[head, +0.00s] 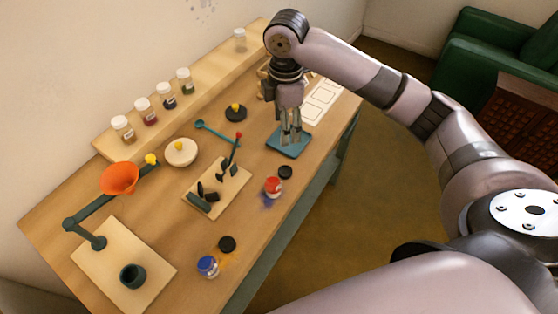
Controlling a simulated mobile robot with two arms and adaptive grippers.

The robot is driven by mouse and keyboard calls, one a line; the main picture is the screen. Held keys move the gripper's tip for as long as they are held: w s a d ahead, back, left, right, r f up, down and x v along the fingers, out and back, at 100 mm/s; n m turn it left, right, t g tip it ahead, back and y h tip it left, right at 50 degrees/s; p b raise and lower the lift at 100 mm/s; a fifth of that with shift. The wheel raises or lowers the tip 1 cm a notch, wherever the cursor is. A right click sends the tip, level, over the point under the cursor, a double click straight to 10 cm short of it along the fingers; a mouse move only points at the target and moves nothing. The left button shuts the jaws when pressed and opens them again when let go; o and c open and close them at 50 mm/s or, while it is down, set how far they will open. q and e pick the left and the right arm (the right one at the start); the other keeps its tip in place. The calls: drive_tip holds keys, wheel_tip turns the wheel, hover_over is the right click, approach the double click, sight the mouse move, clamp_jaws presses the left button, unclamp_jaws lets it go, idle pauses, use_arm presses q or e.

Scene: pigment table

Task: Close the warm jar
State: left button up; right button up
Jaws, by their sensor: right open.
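A small open jar with red contents (273,187), the warm-coloured one, stands near the front edge of the table. A black lid (285,172) lies beside it, apart from it, so the jar is uncovered. A second open jar with blue contents (207,267) stands at the lower part of the table, with another black lid (227,243) beside it. My right gripper (290,136) points down over a teal square pad (276,143), behind and above the red jar and its lid. It is open, with nothing seen between its fingers. My left gripper is out of view.
Several labelled jars (146,111) line the rear shelf. Powder is spilled by both open jars.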

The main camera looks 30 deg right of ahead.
drive_tip(key=p, duration=0.3)
hover_over(285, 171)
wheel_tip(285, 171, down, 11)
drive_tip(key=shift+s+a+f, duration=0.1)
drive_tip(key=shift+f, duration=0.3)
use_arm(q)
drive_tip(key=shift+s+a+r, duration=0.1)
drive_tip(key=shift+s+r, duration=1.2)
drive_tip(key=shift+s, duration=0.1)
use_arm(e)
drive_tip(key=shift+f, duration=0.25)
wheel_tip(285, 171, down, 4)
drive_tip(key=shift+r+p, duration=0.15)
drive_tip(key=shift+p, duration=0.6)
drive_tip(key=shift+f, duration=0.55)
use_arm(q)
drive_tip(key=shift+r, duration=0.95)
